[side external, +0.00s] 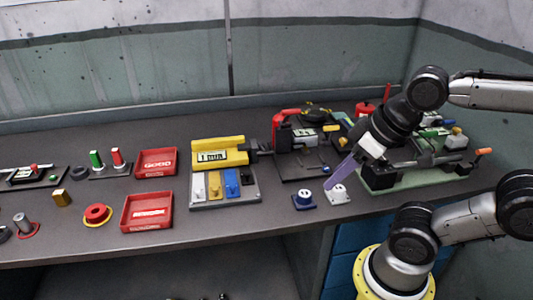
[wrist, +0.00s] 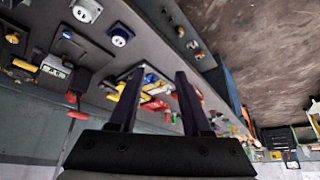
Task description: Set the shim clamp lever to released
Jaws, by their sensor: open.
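No label in view names the shim clamp lever, so I cannot tell for sure which part it is. A red-handled lever (side external: 288,115) stands on a dark fixture (side external: 300,168) at centre right, with a small display beside it. A red handle also shows at the left of the wrist view (wrist: 72,97). My gripper (side external: 330,186) points down and left, just above a white block with a round socket (side external: 338,194), in front and to the right of that fixture. In the wrist view my gripper (wrist: 158,75) has its two dark fingers apart, with nothing held.
A blue socket block (side external: 304,200) stands left of the white one. A shim tray (side external: 225,203) lies before a yellow gauge reading 1 mm (side external: 218,153). Red trays (side external: 147,226) stand farther left. A green fixture (side external: 430,180) with an orange-tipped handle is at right.

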